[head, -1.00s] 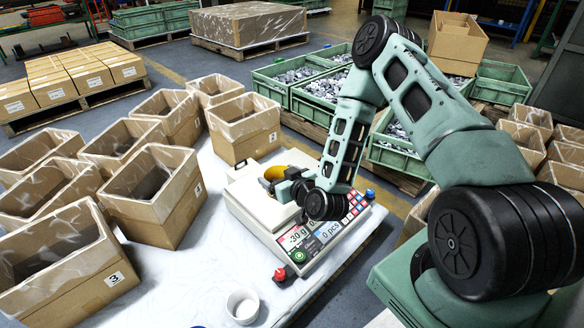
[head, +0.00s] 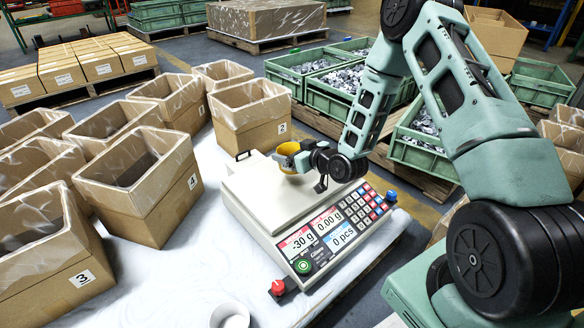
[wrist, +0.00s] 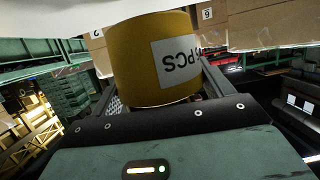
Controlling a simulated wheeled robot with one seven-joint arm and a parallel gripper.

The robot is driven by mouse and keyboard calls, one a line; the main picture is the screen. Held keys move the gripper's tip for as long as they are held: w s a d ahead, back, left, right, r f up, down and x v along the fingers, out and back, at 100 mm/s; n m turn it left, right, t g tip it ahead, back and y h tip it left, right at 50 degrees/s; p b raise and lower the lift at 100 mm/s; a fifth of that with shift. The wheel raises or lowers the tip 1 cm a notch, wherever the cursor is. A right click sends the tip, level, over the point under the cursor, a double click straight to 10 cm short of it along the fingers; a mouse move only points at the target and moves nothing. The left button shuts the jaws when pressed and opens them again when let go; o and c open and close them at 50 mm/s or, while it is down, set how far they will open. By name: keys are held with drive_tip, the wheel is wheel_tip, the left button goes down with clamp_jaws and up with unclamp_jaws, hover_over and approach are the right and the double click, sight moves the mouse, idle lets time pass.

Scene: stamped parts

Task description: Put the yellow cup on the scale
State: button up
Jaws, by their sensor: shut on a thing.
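The yellow cup (head: 290,150) is in my gripper over the back right part of the scale (head: 254,196). In the wrist view the cup (wrist: 150,62) sits between the fingers, with a white label reading PCS upside down. My gripper (head: 301,160) is shut on it, reaching in from the right; it also shows in the wrist view (wrist: 152,88). The scale has a pale plate, a keypad and displays reading -30 g, 0.00 g and 0 pcs. I cannot tell whether the cup touches the plate.
Open cardboard boxes (head: 139,190) crowd the left of the white table (head: 190,270); box 2 (head: 262,128) stands just behind the scale. A white bowl (head: 230,316) and a red knob (head: 278,288) are in front. Green crates of parts (head: 335,100) stand behind.

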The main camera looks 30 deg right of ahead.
drive_tip(key=shift+f+b, duration=0.85)
drive_tip(key=shift+f, duration=0.8)
